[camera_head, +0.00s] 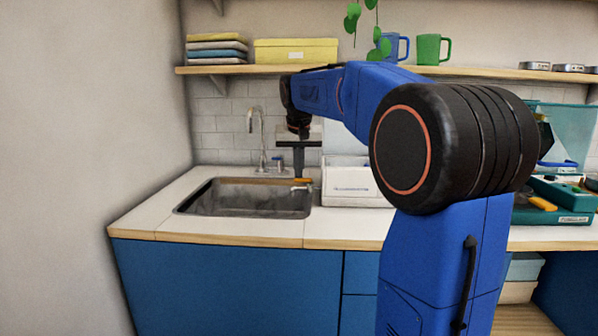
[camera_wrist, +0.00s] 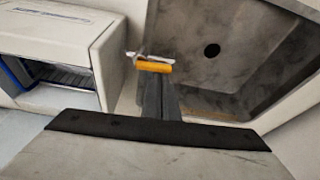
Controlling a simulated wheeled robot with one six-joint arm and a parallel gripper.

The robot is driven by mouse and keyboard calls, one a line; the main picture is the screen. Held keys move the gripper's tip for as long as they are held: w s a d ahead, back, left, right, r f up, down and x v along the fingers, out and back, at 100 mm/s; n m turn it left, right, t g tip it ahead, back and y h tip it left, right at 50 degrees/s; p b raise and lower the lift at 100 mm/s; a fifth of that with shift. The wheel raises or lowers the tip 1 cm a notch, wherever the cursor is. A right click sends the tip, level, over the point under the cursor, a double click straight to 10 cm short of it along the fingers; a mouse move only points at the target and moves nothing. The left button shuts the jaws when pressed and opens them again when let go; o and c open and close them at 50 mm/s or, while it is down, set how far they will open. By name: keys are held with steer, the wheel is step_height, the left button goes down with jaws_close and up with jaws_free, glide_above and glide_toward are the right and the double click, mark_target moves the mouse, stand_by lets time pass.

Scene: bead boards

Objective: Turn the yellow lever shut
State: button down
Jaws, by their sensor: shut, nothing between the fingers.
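The yellow lever (camera_wrist: 155,66) is a short orange-yellow bar with a pale metal part beside it, at the sink's edge. It also shows in the head view (camera_head: 303,180) as a small orange patch near the sink's right end. My gripper (camera_wrist: 158,84) is shut and empty, pointing down with its fingertips right at the lever. In the head view my gripper (camera_head: 298,174) hangs over the right end of the sink. I cannot tell whether the fingertips touch the lever. The fingers hide part of the area around it.
The metal sink (camera_head: 240,200) is set in the white counter (camera_head: 160,208), with a tall tap (camera_head: 252,125) behind it. A white box-shaped appliance (camera_head: 350,188) stands just right of the gripper. A shelf (camera_head: 225,70) runs above. The counter left of the sink is clear.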

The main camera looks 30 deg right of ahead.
steer(key=n, duration=0.2)
steer(key=s+n+y, duration=0.1)
steer(key=n, duration=0.1)
steer(key=shift+a+t, duration=0.3)
steer(key=shift+a, duration=0.05)
steer(key=n, duration=0.1)
steer(key=n+y, duration=0.1)
steer(key=shift+s+a+n, duration=0.15)
steer(key=shift+s+n, duration=0.25)
steer(key=n, duration=0.2)
steer(key=s+n+y, duration=0.1)
steer(key=n, duration=0.2)
steer(key=s+n+g+y, duration=0.1)
steer(key=n, duration=0.1)
steer(key=shift+s+n, duration=0.2)
steer(key=shift+n, duration=0.1)
steer(key=shift+w, duration=0.1)
steer(key=shift+w+d, duration=0.4)
steer(key=shift+d, duration=0.25)
